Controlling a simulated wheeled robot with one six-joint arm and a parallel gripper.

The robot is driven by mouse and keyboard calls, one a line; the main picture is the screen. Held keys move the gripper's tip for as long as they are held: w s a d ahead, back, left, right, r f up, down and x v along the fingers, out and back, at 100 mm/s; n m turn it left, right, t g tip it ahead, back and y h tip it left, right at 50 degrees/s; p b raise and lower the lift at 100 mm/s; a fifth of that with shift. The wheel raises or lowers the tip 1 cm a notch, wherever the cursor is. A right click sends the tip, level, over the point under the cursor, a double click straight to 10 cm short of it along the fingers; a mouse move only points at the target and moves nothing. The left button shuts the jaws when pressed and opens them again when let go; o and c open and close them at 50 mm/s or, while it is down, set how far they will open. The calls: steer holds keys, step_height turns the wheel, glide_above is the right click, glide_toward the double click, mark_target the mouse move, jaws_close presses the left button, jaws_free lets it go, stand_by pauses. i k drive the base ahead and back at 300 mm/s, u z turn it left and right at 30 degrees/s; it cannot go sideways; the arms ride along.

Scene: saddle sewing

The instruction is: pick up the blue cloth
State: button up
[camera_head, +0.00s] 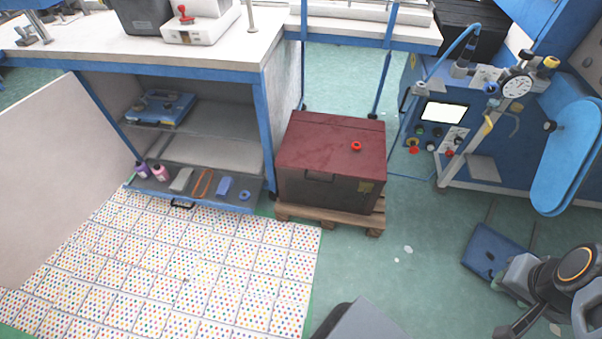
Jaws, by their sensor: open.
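A small blue folded piece (224,187), which looks like the blue cloth, lies in the open bottom drawer (215,201) of the workbench. It sits between an orange loop (202,183) and a small blue ring (244,195). My gripper (506,302) is at the lower right, partly cut by the frame edge. Its fingers are apart with nothing seen between them. It is far to the right of the drawer and not touching the blue piece.
A dark red-topped box (331,150) on a wooden pallet stands right of the drawer, with a red ring (356,146) on top. A blue machine (480,120) stands at right. A blue flat object (492,250) lies near my gripper. The green floor (410,215) between is mostly clear.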

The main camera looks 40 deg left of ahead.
mark_target(226, 183)
steer(key=u, duration=2.5)
